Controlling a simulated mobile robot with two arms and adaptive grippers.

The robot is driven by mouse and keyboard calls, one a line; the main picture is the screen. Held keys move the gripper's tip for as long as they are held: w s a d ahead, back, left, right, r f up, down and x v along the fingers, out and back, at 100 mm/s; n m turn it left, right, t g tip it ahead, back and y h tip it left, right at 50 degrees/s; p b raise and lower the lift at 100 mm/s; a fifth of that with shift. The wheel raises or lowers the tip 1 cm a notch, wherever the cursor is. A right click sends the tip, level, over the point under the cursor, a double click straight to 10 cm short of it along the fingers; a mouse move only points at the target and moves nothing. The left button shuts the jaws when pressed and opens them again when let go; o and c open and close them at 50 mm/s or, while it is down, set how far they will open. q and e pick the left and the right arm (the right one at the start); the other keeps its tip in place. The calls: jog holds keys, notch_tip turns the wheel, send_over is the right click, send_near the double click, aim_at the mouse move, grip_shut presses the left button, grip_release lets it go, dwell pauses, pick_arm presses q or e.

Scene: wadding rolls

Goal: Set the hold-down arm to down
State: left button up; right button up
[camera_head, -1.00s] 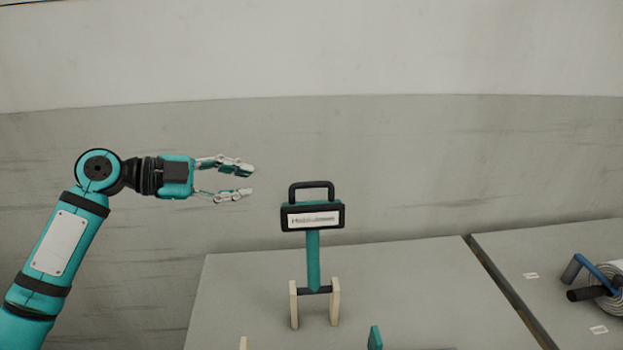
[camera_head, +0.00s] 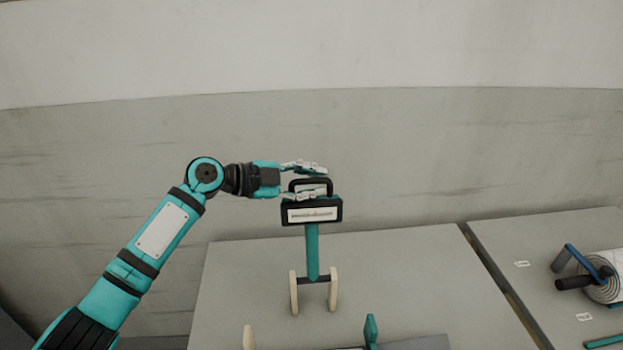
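The hold-down arm (camera_head: 312,250) stands upright on a grey table. It is a teal bar pivoted between two cream posts, with a black-framed labelled head (camera_head: 312,215) and a black loop handle (camera_head: 328,184) on top. My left gripper (camera_head: 325,183) reaches in from the left at handle height. Its fingers are apart, one above the handle's top bar and one at the handle's lower part, in front of it. I cannot tell whether they touch the handle. My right gripper is not in view.
The grey table (camera_head: 240,290) carries a small teal peg (camera_head: 370,332) and a cream post (camera_head: 248,338) at the front. A second table (camera_head: 500,240) across a gap at the right holds a white roll (camera_head: 602,292) with a blue lever (camera_head: 583,260). A plain wall stands behind.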

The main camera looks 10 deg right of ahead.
pick_arm(q)
jog(key=shift+c, duration=0.4)
grip_shut()
jog(key=shift+s+b, duration=0.3)
jog(key=shift+b, duration=0.2)
jog(key=s+f+m+t+h+b, duration=0.1)
jog(key=s+m+b, duration=0.4)
jog(key=s+b, duration=0.8)
jog(key=shift+s+m+t+h, duration=0.3)
jog(key=shift+s+t+h, duration=0.1)
jog(key=shift+s+t, duration=0.35)
